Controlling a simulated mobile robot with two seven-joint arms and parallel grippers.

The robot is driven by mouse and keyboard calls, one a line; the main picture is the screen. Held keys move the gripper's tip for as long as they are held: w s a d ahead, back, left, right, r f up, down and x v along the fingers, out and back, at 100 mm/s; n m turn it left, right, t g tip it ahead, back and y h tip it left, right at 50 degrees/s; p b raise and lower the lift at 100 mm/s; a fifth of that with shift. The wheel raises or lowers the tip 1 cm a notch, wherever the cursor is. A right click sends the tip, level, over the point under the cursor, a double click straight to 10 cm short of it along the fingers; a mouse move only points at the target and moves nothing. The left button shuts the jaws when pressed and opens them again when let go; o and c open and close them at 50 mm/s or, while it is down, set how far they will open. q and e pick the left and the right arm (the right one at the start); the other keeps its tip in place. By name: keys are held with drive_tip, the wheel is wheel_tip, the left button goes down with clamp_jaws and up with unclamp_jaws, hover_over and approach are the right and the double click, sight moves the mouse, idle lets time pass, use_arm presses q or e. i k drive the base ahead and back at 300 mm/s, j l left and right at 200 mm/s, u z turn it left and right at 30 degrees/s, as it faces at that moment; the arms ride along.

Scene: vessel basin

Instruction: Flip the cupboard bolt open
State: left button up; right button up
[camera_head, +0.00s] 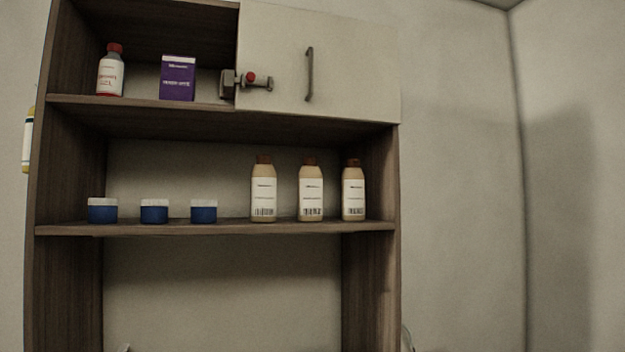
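The cupboard door (345,65) is a pale panel at the upper right of the shelf unit, and it looks closed. It has a dark vertical handle (309,74). The bolt (255,82) is a grey metal piece with a red knob (250,77) at the door's lower left edge. It lies horizontally and reaches from the door to a bracket (228,84) at the door's left edge. Neither gripper can be made out in the head view.
The wooden shelf unit (215,228) holds a red-capped bottle (110,72) and a purple box (178,78) left of the bolt. Below stand three blue jars (154,212) and three beige bottles (311,190). Small pale bits at the bottom edge are unclear. Bare wall lies right.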

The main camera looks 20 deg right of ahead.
sight(251, 77)
drive_tip(key=i+l, duration=0.2)
drive_tip(key=l, duration=0.2)
drive_tip(key=i+l, duration=0.2)
drive_tip(key=l, duration=0.2)
drive_tip(key=i+l, duration=0.2)
drive_tip(key=l, duration=0.2)
